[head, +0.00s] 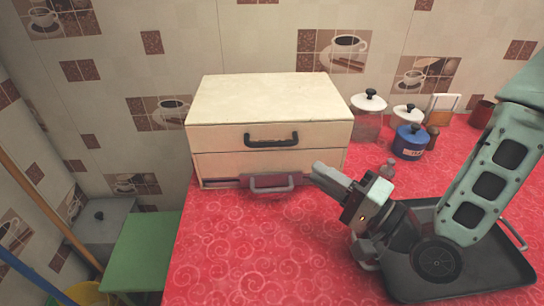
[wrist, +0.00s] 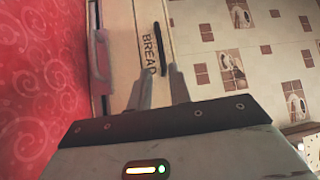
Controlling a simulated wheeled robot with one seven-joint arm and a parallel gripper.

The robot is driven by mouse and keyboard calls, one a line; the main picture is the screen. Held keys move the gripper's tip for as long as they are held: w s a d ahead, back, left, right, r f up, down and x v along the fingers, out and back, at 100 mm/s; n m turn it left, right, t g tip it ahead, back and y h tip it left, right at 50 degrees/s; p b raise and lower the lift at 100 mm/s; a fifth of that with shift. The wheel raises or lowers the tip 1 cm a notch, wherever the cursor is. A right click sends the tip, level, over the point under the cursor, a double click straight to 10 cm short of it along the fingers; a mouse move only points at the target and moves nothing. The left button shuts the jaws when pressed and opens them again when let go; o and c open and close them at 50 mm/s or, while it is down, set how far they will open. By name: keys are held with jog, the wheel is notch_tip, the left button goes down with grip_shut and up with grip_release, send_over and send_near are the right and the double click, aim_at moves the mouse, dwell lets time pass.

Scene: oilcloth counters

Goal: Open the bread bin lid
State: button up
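The cream bread bin (head: 265,100) stands on the red counter against the tiled wall. Its lid looks shut, with a dark bar handle (head: 271,141) on the upper front. A grey handle (head: 271,188) sits low on the front. My gripper (head: 318,170) is in front of the bin's right part, near its lower right corner. In the wrist view, the fingers of my gripper (wrist: 158,80) are apart with nothing between them, pointing towards the bin front marked BREAD. The dark handle (wrist: 156,36) and the grey handle (wrist: 101,55) also show there, both clear of the fingers.
Several lidded jars, including a blue pot (head: 410,143) and a glass jar (head: 367,125), stand right of the bin. A small shaker (head: 388,169) stands nearer. A dark tray (head: 480,270) lies under my arm. The red counter (head: 250,250) is clear in front of the bin.

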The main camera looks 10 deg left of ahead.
aim_at(276, 146)
jog(key=b+x, duration=0.5)
jog(key=x, duration=0.7)
jog(key=shift+a, duration=0.25)
jog(key=shift+r, duration=0.1)
grip_shut()
